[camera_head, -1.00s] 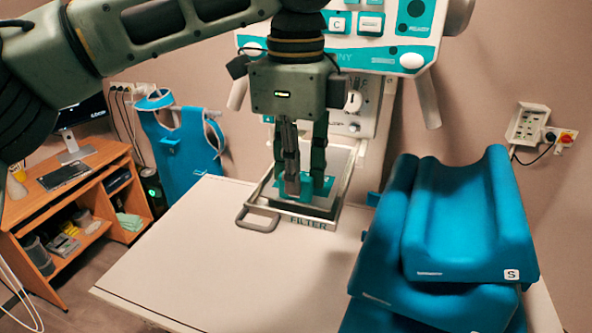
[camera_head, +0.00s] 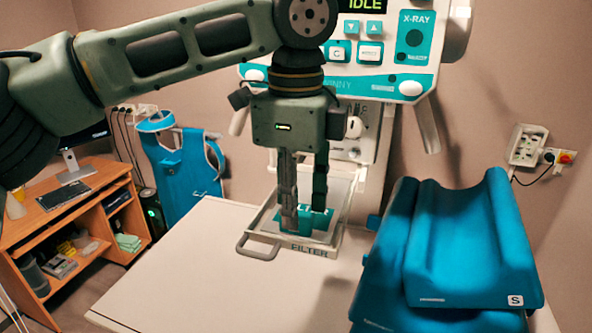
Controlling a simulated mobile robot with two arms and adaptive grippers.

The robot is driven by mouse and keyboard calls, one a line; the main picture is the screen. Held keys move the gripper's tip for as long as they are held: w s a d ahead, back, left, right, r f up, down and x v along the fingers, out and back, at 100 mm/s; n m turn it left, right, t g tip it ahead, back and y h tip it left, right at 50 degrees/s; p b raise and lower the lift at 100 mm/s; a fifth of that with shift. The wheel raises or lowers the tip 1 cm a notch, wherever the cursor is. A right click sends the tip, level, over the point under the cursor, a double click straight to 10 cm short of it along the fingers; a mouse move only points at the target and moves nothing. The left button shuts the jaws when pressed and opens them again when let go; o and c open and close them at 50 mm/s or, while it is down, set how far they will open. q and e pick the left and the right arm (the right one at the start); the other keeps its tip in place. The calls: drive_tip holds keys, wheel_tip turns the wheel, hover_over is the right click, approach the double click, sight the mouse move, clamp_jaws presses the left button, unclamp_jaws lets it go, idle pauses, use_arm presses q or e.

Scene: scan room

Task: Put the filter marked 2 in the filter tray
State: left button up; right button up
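The filter tray (camera_head: 318,250) is a pale metal frame with a loop handle at its left and the word FILTER on its front edge. It sits at the far end of the white table. A teal filter (camera_head: 304,224) with partly covered white letters is within the tray's outline. I cannot read a 2 on it. My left gripper (camera_head: 304,220) points straight down over the tray, its two fingers a little apart at the teal filter. The fingers hide part of the filter, and I cannot tell whether they grip it. My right gripper is out of view.
Blue padded cushions (camera_head: 465,250) are stacked at the right, close to the tray. The teal X-ray machine panel (camera_head: 385,55) stands behind my gripper. The white table top (camera_head: 215,275) is bare at front left. A wooden desk (camera_head: 75,215) stands far left.

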use_arm(q)
wheel_tip(320, 180, up, 11)
drive_tip(key=shift+s, duration=0.2)
drive_tip(key=shift+w, duration=0.1)
idle(0.4)
drive_tip(key=shift+c, duration=0.4)
idle(0.5)
